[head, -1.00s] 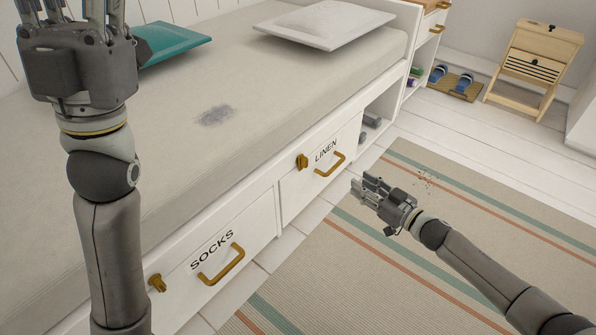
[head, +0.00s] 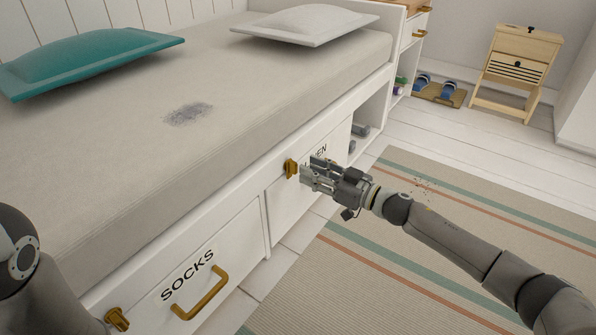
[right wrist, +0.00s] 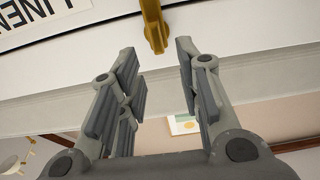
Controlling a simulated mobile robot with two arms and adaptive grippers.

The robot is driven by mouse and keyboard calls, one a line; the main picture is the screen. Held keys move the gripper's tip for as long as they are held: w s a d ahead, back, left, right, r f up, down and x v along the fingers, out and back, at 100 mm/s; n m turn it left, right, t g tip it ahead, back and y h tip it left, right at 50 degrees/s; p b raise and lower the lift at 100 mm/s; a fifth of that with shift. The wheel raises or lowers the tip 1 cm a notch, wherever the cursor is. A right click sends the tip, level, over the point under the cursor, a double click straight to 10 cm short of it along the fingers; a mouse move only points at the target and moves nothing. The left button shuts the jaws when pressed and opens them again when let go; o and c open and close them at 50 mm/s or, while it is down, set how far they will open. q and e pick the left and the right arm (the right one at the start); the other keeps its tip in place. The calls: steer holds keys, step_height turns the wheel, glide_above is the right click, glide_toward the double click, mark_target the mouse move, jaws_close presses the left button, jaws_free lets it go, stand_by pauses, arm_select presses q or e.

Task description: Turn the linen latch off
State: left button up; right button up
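The linen latch (head: 290,168) is a small brass turn-knob on the white linen drawer (head: 284,205), left of its label. My right gripper (head: 309,174) is just to the right of the latch and covers the drawer's handle and part of the label. In the right wrist view, the latch (right wrist: 154,28) stands near the top, centred between the tips of my open right gripper (right wrist: 156,55). The fingers are apart and nothing is between their pads. I cannot tell whether they touch the latch. My left gripper is out of view; only part of my left arm shows at lower left.
The socks drawer (head: 160,300) has its own brass latch (head: 117,319) and handle (head: 201,294). The mattress (head: 230,120) with a teal pillow (head: 85,62) and a white pillow (head: 305,25) lies above. A striped rug (head: 400,270) covers the floor.

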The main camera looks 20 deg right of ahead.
mark_target(296, 164)
steer(key=shift+b+x, duration=1.05)
steer(key=shift+x, duration=1.4)
jaws_close()
